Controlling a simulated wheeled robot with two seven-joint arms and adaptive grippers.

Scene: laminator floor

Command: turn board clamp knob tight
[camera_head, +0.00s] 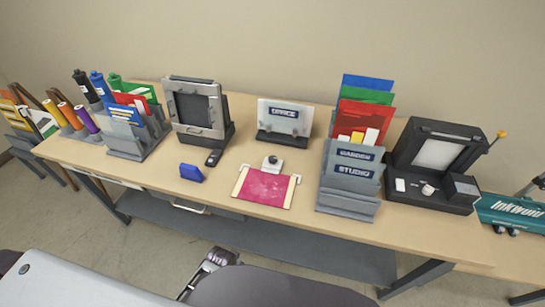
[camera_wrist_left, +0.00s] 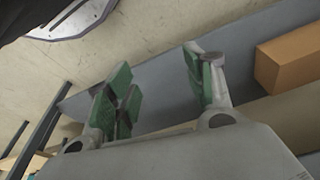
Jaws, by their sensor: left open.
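A pink board (camera_head: 265,187) lies flat near the front middle of the table, with pale pieces at its side edges. A small pale clamp piece with a dark round knob (camera_head: 272,160) stands just behind the board. How tight the knob is cannot be seen. My left gripper (camera_wrist_left: 159,76) shows in its wrist view with green-padded fingers spread apart and nothing between them. That view shows neither board nor knob; the gripper is away from both. A grey gripper-like part of mine shows below the table's front edge in the head view. No right gripper can be made out.
A blue block (camera_head: 191,173) and a small black device (camera_head: 213,158) lie left of the board. A grey sorter (camera_head: 346,208) stands close on its right. An office sign (camera_head: 284,115) stands behind. The wrist view shows a brown box (camera_wrist_left: 288,62) on a grey surface.

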